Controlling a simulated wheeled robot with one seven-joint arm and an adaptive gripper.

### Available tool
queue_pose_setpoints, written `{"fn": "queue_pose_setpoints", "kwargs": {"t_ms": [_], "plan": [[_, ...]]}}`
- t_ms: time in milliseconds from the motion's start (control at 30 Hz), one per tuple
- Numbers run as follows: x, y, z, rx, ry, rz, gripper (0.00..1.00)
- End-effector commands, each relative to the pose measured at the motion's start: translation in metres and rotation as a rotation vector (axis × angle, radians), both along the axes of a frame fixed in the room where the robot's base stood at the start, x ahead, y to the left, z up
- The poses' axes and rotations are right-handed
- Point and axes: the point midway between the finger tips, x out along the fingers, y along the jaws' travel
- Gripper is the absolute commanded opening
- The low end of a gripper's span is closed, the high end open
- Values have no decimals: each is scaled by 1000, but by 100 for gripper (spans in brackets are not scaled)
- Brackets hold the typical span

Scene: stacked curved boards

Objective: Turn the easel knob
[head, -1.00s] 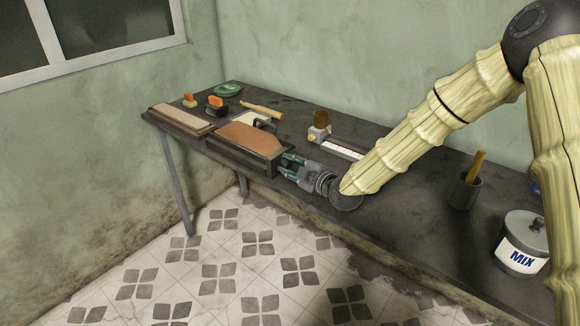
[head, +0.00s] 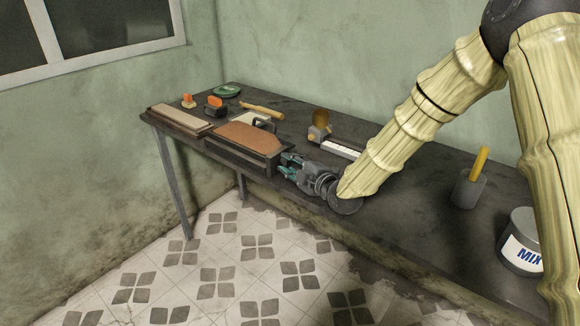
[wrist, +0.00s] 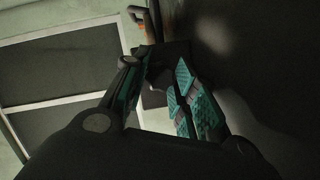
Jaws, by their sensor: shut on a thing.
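The easel is a dark frame (head: 262,169) bearing a curved brown board (head: 250,137) near the table's front edge. My gripper (head: 285,165) is at the right end of this frame, its teal-padded fingers pointing left. It is shut on the easel knob, which the fingers mostly hide in the head view. In the wrist view, my gripper (wrist: 160,84) has a finger on either side of a small dark piece, seemingly the knob (wrist: 154,97). Its shape and turn angle cannot be made out.
A flat beige board (head: 180,118) lies left of the easel. Orange-topped tools (head: 214,103), a green dish (head: 227,90) and a wooden-handled tool (head: 262,109) lie behind. A white strip (head: 340,148) lies near my arm. A cup (head: 468,190) and MIX can (head: 523,243) stand right.

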Motion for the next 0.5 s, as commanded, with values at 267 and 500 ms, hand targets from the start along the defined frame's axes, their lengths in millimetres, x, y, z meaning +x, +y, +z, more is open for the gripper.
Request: {"fn": "queue_pose_setpoints", "kwargs": {"t_ms": [267, 500], "plan": [[0, 1, 0, -27, -38, 1, 11], [0, 0, 0, -29, -40, 0, 11]]}}
